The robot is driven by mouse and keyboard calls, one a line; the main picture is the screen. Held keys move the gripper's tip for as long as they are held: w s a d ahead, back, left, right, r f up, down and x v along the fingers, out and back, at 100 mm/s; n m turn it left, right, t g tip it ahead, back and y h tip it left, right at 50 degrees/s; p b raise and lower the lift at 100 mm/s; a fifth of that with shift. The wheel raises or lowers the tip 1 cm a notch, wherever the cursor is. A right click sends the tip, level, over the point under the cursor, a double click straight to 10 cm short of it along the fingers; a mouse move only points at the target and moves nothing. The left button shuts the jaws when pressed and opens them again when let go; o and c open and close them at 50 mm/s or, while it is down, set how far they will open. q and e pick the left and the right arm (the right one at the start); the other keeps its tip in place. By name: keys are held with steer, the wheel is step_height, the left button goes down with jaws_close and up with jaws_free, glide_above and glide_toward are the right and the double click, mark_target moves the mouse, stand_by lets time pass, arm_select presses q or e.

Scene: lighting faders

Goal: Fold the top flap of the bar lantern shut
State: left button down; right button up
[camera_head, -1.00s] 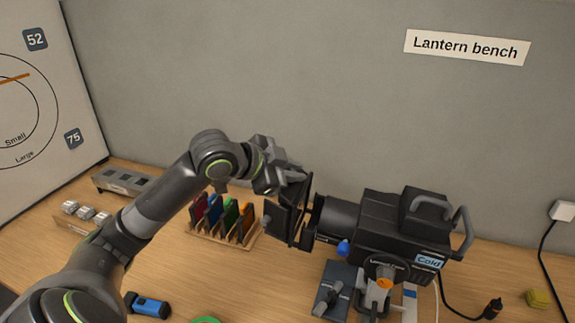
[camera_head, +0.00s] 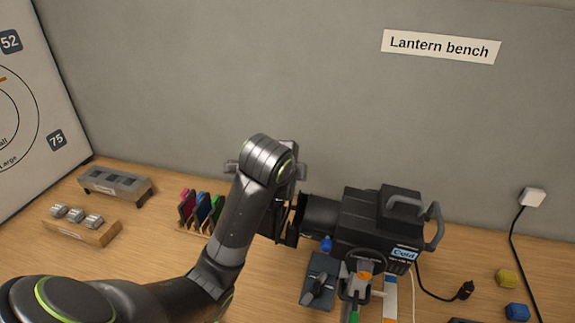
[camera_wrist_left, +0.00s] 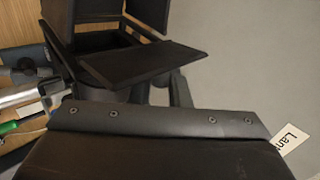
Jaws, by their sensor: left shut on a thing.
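The bar lantern (camera_head: 372,220) is a black box with a handle, a round snout and a "Cold" label, right of centre on the bench. Dark flaps (camera_head: 277,222) stand at its front, partly hidden by my arm. My left gripper (camera_head: 287,172) is at the top of these flaps, mostly behind my own wrist. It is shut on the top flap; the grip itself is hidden. In the left wrist view several dark flaps show close up, one a thin tilted plate (camera_wrist_left: 145,65). My right gripper is not in view.
Coloured filters stand in a wooden rack (camera_head: 200,207) left of the lantern.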

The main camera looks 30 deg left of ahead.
arm_select(q)
steer(key=shift+d+f+y, duration=0.1)
steer(key=shift+d+y, duration=0.1)
steer(key=shift+y, duration=0.2)
steer(key=shift+m, duration=0.3)
steer(key=c, duration=1.5)
jaws_free()
steer(key=shift+c, duration=0.2)
steer(key=shift+o, duration=0.4)
steer(key=shift+f, duration=0.15)
steer(key=shift+f, duration=0.1)
steer(key=shift+a, duration=0.1)
